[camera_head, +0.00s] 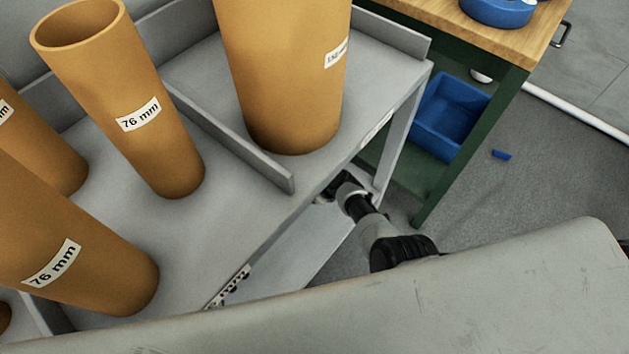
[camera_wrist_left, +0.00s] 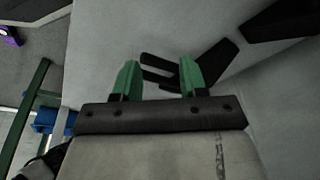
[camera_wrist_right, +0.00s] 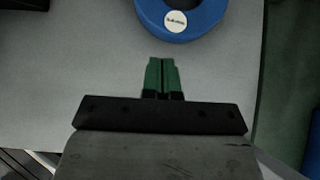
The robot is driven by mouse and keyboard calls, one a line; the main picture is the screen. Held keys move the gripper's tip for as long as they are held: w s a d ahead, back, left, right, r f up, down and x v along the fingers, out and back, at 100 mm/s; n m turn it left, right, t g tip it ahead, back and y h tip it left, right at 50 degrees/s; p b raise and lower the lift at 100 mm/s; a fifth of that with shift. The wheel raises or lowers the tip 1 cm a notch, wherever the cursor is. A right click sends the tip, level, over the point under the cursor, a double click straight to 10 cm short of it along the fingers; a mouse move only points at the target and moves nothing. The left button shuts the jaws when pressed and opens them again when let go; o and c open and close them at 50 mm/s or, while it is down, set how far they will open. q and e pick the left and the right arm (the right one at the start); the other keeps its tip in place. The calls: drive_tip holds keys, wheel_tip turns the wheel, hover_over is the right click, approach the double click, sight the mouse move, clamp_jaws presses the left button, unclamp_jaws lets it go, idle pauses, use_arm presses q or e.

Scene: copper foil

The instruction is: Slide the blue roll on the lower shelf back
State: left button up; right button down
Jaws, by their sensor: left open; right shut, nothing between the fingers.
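The blue roll (camera_wrist_right: 183,18) lies on the grey lower shelf (camera_wrist_right: 60,85) in the right wrist view. It has a white round label, and the top of the frame cuts off its far side. My right gripper (camera_wrist_right: 162,62) is shut and empty just in front of the roll's near edge, with a small gap showing. In the head view my right arm reaches in under the upper shelf, over the lower shelf (camera_head: 305,245), and the blue roll is hidden there. My left gripper (camera_wrist_left: 157,72) is open and empty in the left wrist view, facing a pale grey surface with dark parts.
Several orange tubes (camera_head: 285,80) stand on the upper shelf (camera_head: 220,215), above my right arm. A green bench (camera_head: 495,85) with a wooden top stands right of the rack. It holds another blue roll (camera_head: 498,10) and a blue bin (camera_head: 450,112). A small blue piece (camera_head: 501,155) lies on the floor.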

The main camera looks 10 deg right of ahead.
use_arm(q)
drive_tip(key=s+f, duration=0.1)
drive_tip(key=f, duration=0.1)
drive_tip(key=s+f+p, duration=0.1)
drive_tip(key=f, duration=0.2)
drive_tip(key=s+f+p, duration=0.1)
drive_tip(key=f, duration=0.1)
drive_tip(key=shift+s+a+f, duration=0.25)
drive_tip(key=shift+s+f, duration=0.1)
